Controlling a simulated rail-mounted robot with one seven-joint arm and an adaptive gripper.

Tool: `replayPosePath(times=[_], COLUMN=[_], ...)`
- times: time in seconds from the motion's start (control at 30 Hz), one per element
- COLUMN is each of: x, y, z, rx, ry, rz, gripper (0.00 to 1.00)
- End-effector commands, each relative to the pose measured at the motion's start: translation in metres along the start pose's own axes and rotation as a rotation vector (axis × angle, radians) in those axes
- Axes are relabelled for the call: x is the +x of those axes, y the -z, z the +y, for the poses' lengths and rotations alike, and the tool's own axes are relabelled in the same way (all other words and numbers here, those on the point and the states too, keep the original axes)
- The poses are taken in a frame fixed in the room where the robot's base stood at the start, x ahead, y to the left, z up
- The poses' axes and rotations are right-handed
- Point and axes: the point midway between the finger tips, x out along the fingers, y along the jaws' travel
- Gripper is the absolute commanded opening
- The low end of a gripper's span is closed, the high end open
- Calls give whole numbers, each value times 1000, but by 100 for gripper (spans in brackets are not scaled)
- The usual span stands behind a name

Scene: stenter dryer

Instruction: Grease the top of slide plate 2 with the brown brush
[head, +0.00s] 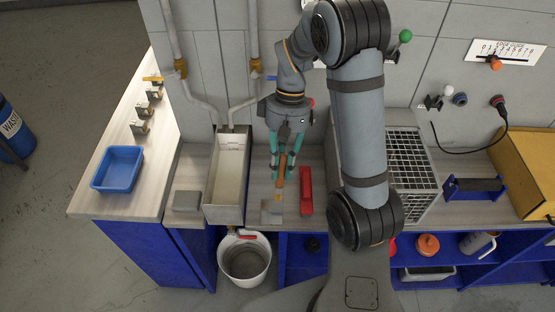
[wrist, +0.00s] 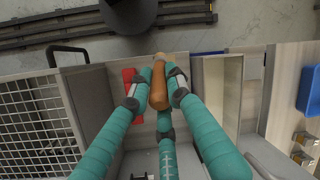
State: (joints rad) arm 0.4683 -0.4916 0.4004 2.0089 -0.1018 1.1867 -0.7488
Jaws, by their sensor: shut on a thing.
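My gripper (head: 282,174) has teal fingers and is shut on the brown brush (head: 282,164), above the counter between the trough and the wire cage. In the wrist view the brush's brown handle (wrist: 160,85) lies between the fingers (wrist: 164,98). The brush's lower end points down toward a small grey plate (head: 271,213) near the counter's front edge; I cannot tell whether they touch. Another grey plate (head: 187,201) lies left of the trough. No number is readable on either plate, so I cannot tell which is slide plate 2.
A red tool (head: 306,188) lies close right of the brush and also shows in the wrist view (wrist: 132,80). The open metal trough (head: 226,213) stands left, and the wire cage (head: 412,158) right. A blue tray (head: 118,168) sits farther left. A white bucket (head: 245,277) stands below.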

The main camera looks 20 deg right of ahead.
Motion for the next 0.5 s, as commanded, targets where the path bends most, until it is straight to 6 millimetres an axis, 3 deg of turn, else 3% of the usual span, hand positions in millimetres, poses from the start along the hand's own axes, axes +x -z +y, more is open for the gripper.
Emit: replayPosePath(times=[0.5], x=[33], y=[12], z=[9], rx=[-73], ry=[-48], rz=[-89], gripper=[0])
